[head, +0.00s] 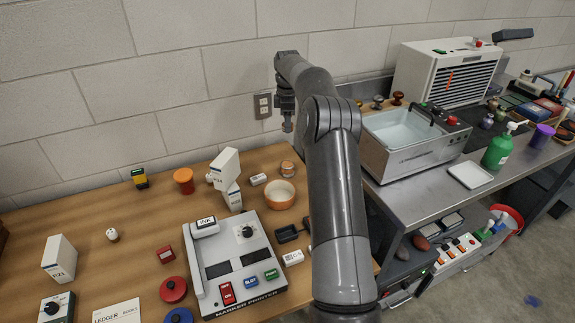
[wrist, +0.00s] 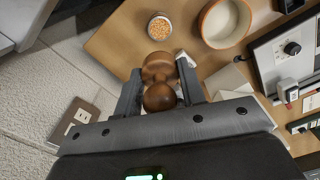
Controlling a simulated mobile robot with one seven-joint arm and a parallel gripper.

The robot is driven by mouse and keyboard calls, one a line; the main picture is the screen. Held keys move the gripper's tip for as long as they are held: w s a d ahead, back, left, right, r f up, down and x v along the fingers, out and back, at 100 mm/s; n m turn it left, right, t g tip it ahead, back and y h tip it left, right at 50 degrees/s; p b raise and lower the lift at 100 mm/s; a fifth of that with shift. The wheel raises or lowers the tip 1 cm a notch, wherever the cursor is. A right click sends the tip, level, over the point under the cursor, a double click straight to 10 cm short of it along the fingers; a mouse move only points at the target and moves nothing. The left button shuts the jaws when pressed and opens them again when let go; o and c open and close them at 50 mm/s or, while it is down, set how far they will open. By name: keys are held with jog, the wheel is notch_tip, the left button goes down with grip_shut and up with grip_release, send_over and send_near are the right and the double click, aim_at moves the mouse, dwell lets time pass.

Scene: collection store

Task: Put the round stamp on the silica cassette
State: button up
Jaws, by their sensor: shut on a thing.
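My gripper (wrist: 161,82) is shut on a brown wooden stamp with a rounded knob (wrist: 159,97), seen between its two fingers in the wrist view. The stamp's underside is hidden. In the head view my gripper (head: 287,112) hangs in the air near the wall, above the back of the wooden table; the held stamp is not clear there. A small round container of orange beads (wrist: 159,26), which looks like the silica cassette, stands on the table ahead of and apart from the stamp. It also shows below my gripper in the head view (head: 287,169).
An orange-rimmed bowl (head: 280,194) stands close to the cassette, with a small white box (head: 258,179) beside it. White boxes (head: 224,167) and a marker printer (head: 236,266) stand nearby. The wall with its socket (head: 262,105) is close behind. Other knobbed stamps (head: 397,98) stand by the steel basin.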

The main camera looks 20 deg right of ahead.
aim_at(288, 164)
notch_tip(288, 164, down, 15)
jog(key=shift+f, duration=0.2)
dwell(0.3)
jog(key=o, duration=1)
jog(key=shift+f, duration=0.1)
